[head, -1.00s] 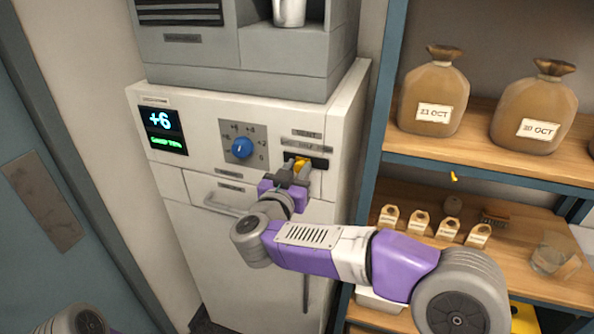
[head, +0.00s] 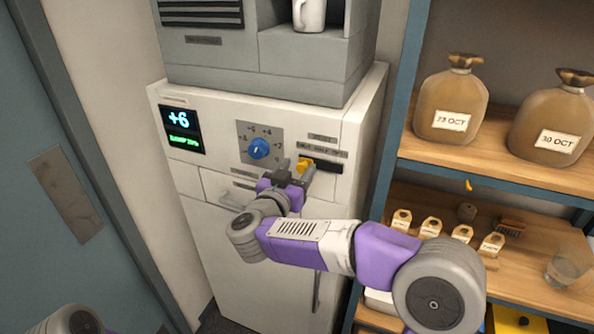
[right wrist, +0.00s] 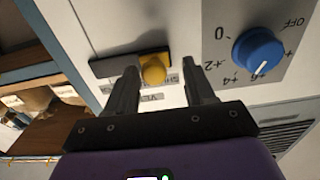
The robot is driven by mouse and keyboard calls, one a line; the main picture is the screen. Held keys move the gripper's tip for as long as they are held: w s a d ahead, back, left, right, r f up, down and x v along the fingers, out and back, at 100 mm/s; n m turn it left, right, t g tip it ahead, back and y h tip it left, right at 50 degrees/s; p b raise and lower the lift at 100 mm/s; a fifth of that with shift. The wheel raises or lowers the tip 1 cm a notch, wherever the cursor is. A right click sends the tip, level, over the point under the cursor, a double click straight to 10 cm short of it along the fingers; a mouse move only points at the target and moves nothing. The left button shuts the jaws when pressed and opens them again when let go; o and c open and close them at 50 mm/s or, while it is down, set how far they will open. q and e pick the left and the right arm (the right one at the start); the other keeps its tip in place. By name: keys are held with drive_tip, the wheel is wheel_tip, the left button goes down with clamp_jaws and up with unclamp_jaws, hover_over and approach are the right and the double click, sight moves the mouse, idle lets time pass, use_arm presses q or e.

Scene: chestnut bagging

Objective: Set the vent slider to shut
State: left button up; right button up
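The vent slider's yellow knob (head: 305,164) sits at the left end of its dark slot (head: 330,167) on the white machine's front, under a label with small print. In the right wrist view, which is turned over, the knob (right wrist: 153,68) is at the slot's right end, near the word SHUT. My right gripper (head: 294,171) is at the knob. The right wrist view shows its fingers (right wrist: 160,78) open, one on each side of the knob, with the left-hand finger nearer. I cannot tell whether it touches. My left gripper is out of view.
A blue dial (head: 259,149) is left of the slider, and a display (head: 182,129) reads +6. A handle is below, partly behind my arm. Shelves at right hold brown bags (head: 451,103), small tagged packets (head: 431,227) and a glass (head: 566,268).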

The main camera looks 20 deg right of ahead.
drive_tip(key=shift+s, duration=0.15)
drive_tip(key=v, duration=0.7)
drive_tip(key=shift+a, duration=0.15)
drive_tip(key=shift+s, duration=0.1)
